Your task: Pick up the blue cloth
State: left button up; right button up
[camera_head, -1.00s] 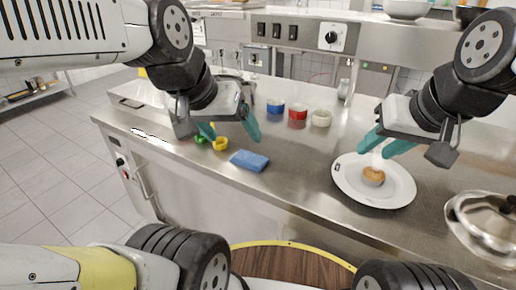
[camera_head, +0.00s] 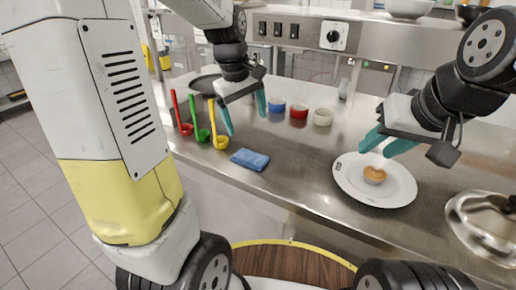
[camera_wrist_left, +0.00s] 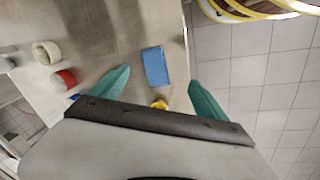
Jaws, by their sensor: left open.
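The blue cloth (camera_head: 250,159) lies flat near the front edge of the steel counter in the head view. It also shows in the left wrist view (camera_wrist_left: 155,66), between and beyond the two fingers. My left gripper (camera_head: 246,116) is open and empty, above the counter behind the cloth and apart from it. Its teal fingers also spread wide in the left wrist view (camera_wrist_left: 160,92).
Red, green and yellow ladles (camera_head: 213,128) stand left of the cloth. Blue, red and white bowls (camera_head: 299,111) sit behind it. A plate (camera_head: 345,184) with a muffin (camera_head: 374,175) and a metal lid (camera_head: 482,222) are to the right. Bare counter (camera_head: 297,165) lies between cloth and plate.

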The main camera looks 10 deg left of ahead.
aim_at(250, 156)
pick_arm(q)
jog(key=w+f+n, duration=0.1)
jog(key=w+f, duration=0.1)
jog(key=f, duration=0.1)
jog(key=w+f+n+g, duration=0.1)
jog(key=w+f+n, duration=0.1)
jog(key=w+f, duration=0.1)
jog(key=w+f+n+g+y, duration=0.1)
jog(key=w+f+n, duration=0.1)
jog(key=f, duration=0.2)
jog(key=shift+w+a, duration=0.15)
jog(key=shift+w, duration=0.2)
jog(key=shift+f, duration=0.3)
jog(key=f, duration=0.7)
jog(key=shift+s+a+f, duration=0.1)
jog(key=shift+a+f, duration=0.05)
jog(key=shift+a, duration=0.2)
jog(key=c, duration=1.6)
jog(key=shift+r, duration=0.75)
notch_tip(250, 156, up, 2)
jog(key=shift+r, duration=0.2)
jog(key=s+d+r, duration=0.1)
jog(key=s+d, duration=0.3)
jog(key=s, duration=1.1)
jog(key=shift+s+d, duration=0.2)
